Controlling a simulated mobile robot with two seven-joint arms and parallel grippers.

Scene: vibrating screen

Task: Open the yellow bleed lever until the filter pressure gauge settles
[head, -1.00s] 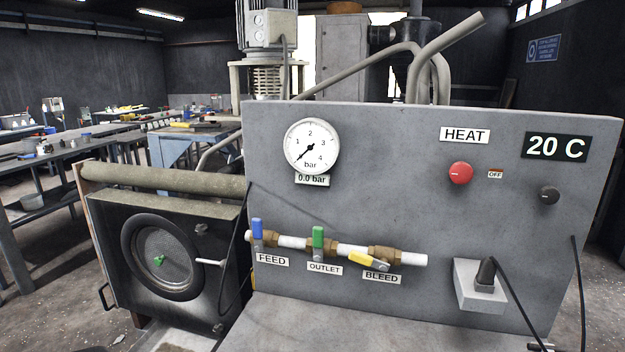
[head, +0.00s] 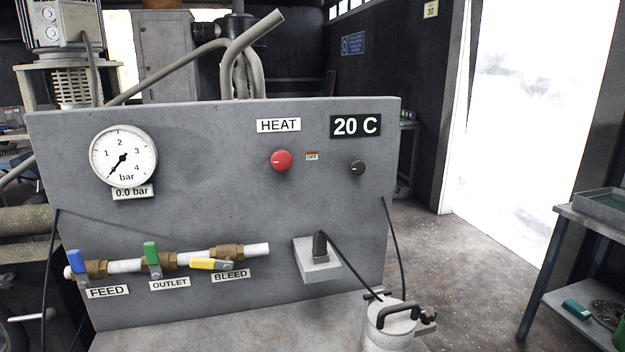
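The yellow bleed lever (head: 208,264) sits on the right-hand brass valve of the white pipe, above the BLEED label (head: 231,275). It lies nearly along the pipe. The filter pressure gauge (head: 124,157) is a round white dial at the panel's upper left. Its needle points to the lower left, and the readout under it (head: 132,192) shows 0.0 bar. The blue feed lever (head: 75,262) and the green outlet lever (head: 151,254) both stand upright, across the pipe. Neither of my grippers is in view.
The grey panel (head: 220,215) also carries a red HEAT knob (head: 281,160), a 20 C display (head: 355,126) and a plugged socket (head: 317,259). A metal canister (head: 390,328) stands at the lower front. Open floor and a side table (head: 570,235) lie to the right.

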